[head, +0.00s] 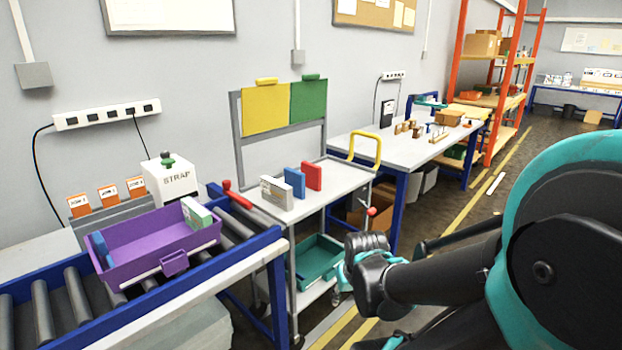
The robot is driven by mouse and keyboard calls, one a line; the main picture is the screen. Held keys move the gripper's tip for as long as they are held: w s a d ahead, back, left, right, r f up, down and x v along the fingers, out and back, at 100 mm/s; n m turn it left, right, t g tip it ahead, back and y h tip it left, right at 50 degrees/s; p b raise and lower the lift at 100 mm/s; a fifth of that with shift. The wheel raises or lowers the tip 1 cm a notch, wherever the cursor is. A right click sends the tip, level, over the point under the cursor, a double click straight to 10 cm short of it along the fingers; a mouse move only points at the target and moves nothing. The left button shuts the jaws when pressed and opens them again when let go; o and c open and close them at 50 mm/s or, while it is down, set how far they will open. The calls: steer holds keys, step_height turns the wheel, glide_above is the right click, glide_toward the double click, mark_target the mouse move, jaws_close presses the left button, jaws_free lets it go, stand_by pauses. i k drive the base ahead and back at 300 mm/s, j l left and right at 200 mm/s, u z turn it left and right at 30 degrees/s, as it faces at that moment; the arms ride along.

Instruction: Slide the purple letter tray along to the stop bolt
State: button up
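The purple letter tray (150,240) sits on the dark rollers of a blue-railed conveyor at the left. A small purple tab sticks out from its front side. A blue block (102,249) is at its left end and a white and green box (196,214) at its right end. A red-knobbed lever (237,197), which looks like the stop bolt, is at the conveyor's right end, a short gap beyond the tray. The dark end of my arm with my gripper (362,268) is right of the conveyor, apart from the tray. Its fingers cannot be made out.
A grey trolley (330,185) with white, blue and red blocks stands against the conveyor's right end. A white STRAP box (172,180) and orange cards stand behind the tray. A workbench (400,147) and orange shelving are farther back. Open floor lies at right.

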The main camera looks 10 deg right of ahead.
mark_target(143, 246)
steer(key=i+j+u, duration=0.1)
steer(key=u, duration=0.3)
steer(key=i+u, duration=0.25)
steer(key=u, duration=0.15)
steer(key=i+u, duration=0.2)
steer(key=u, duration=0.25)
